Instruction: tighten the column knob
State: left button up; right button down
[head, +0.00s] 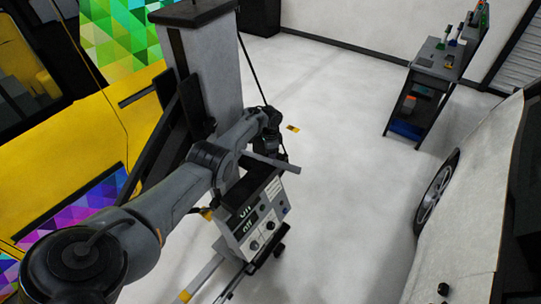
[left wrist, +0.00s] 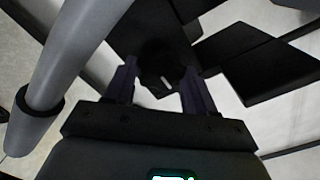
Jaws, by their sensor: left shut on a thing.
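The column knob (left wrist: 160,72) is a dark round thing with a small pale mark, seen in the left wrist view between my fingers. My left gripper (left wrist: 158,88) is shut on it, one finger on each side. In the head view my left arm reaches in from the lower left, and the left gripper (head: 282,150) points down above the control box (head: 262,228). The knob cannot be made out there. The box front has several small knobs and a display. A tall grey column (head: 212,75) with a black cap stands behind my arm. My right gripper is not in view.
A grey bar (head: 270,162) sticks out close to my left gripper; a thick grey tube (left wrist: 75,65) runs along the left in the wrist view. A yellow vehicle (head: 85,150) is at left, a white car (head: 465,210) at right. A dark shelf (head: 428,88) stands at the back right.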

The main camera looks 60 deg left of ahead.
pick_arm(q)
jog(key=shift+m, duration=0.3)
dwell(0.4)
jog(key=o, duration=1)
jog(key=shift+o, duration=0.2)
jog(key=shift+r, duration=0.1)
notch_tip(320, 180, up, 11)
jog(key=p, duration=0.3)
jog(key=shift+f, duration=0.2)
